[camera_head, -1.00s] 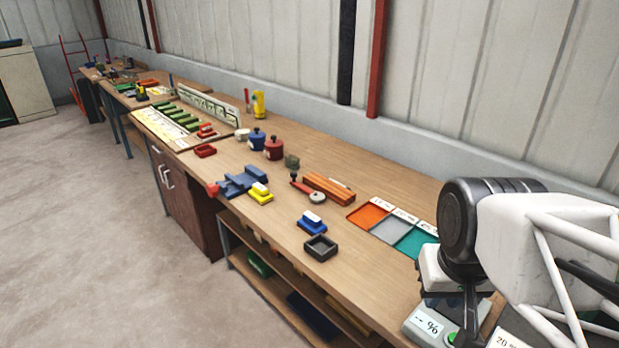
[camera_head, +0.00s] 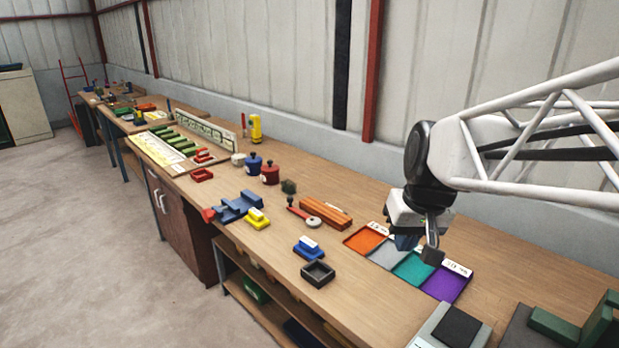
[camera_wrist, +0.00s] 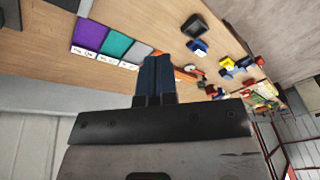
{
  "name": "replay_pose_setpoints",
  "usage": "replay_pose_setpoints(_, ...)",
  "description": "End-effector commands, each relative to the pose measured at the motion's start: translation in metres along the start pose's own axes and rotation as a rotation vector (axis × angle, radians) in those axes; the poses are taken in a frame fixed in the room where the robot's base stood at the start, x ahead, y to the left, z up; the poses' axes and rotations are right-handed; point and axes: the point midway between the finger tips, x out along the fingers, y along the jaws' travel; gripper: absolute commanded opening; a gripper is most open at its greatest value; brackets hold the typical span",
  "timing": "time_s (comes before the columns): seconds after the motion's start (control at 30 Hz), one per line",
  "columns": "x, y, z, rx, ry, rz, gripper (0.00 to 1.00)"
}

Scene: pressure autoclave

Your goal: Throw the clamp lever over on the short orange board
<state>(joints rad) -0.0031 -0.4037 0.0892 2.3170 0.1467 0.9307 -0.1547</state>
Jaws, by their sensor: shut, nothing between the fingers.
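A ridged orange block (camera_head: 326,213) lies mid-bench in the head view; it also shows beyond my fingers in the wrist view (camera_wrist: 187,73). I cannot tell whether it is the short orange board. A red lever-like piece with a pale disc (camera_head: 312,221) and a dark knob lies just left of it. No clamp lever can be made out for certain. Small orange pieces (camera_head: 145,107) on the far bench are too small to read. My gripper (camera_head: 404,243) is shut and empty, above the coloured trays, to the right of the orange block. Its blue fingers (camera_wrist: 156,60) meet in the wrist view.
Orange, grey, teal and purple trays (camera_head: 446,285) lie under and beside my gripper. A black box (camera_head: 318,274), blue block (camera_head: 307,250), yellow block (camera_head: 257,219), blue vice-like piece (camera_head: 235,206) and red pot (camera_head: 270,172) stand farther left. The wall runs behind the bench.

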Motion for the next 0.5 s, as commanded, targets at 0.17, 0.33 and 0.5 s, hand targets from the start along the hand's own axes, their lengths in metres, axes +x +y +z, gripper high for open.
replay_pose_setpoints(0.17, 0.004, -0.004, -0.037, -0.020, -0.002, -0.030, 0.00)
replay_pose_setpoints(0.33, 0.009, -0.007, -0.070, -0.040, -0.002, -0.058, 0.00)
replay_pose_setpoints(0.5, 0.015, -0.010, -0.105, -0.058, 0.000, -0.087, 0.00)
